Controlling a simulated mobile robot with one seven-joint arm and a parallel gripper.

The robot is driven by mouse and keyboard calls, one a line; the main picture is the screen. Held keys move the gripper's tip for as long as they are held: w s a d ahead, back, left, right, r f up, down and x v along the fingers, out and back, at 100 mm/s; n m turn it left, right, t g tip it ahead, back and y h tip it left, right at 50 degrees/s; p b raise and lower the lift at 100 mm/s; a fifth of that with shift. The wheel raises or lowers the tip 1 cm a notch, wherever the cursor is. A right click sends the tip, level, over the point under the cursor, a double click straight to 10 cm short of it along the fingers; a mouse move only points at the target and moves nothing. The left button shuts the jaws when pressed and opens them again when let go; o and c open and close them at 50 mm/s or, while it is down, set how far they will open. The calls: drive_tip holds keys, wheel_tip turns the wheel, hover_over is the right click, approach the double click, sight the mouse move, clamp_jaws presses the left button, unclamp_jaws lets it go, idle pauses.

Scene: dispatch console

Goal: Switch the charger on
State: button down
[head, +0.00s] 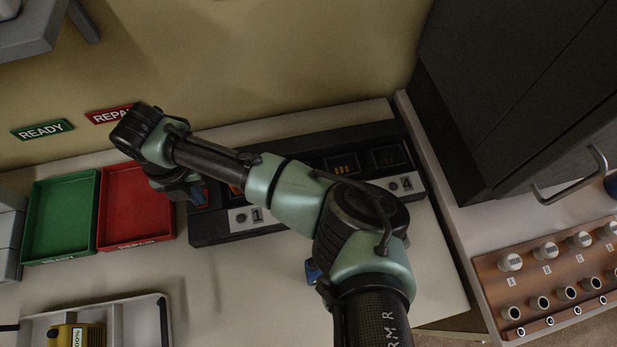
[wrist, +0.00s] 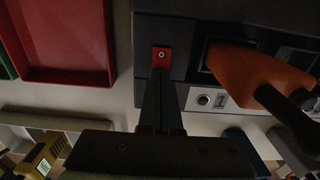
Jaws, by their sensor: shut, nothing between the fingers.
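The charger (head: 215,232) is a long black unit with numbered bays against the back wall, and my arm crosses in front of it. In the wrist view its dark face (wrist: 185,22) carries a small red switch (wrist: 161,56) with a white O mark. My gripper (wrist: 161,78) is shut and empty, its fingertips at the lower edge of the red switch. I cannot tell whether they touch it. An orange tool or battery (wrist: 258,75) stands in the bay marked 1, right of my fingers.
A red tray (head: 168,237) and a green tray (head: 30,190) lie left of the charger. A pale tray (head: 135,305) with a yellow battery (head: 68,337) is at the front left. A brown rack (head: 490,285) and a dark cabinet (head: 500,90) stand on the right.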

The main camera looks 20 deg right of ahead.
drive_tip(key=shift+f, duration=0.35)
drive_tip(key=shift+r, duration=0.1)
drive_tip(key=shift+r+p, duration=2.65)
drive_tip(key=shift+r, duration=0.85)
drive_tip(key=shift+f, duration=0.1)
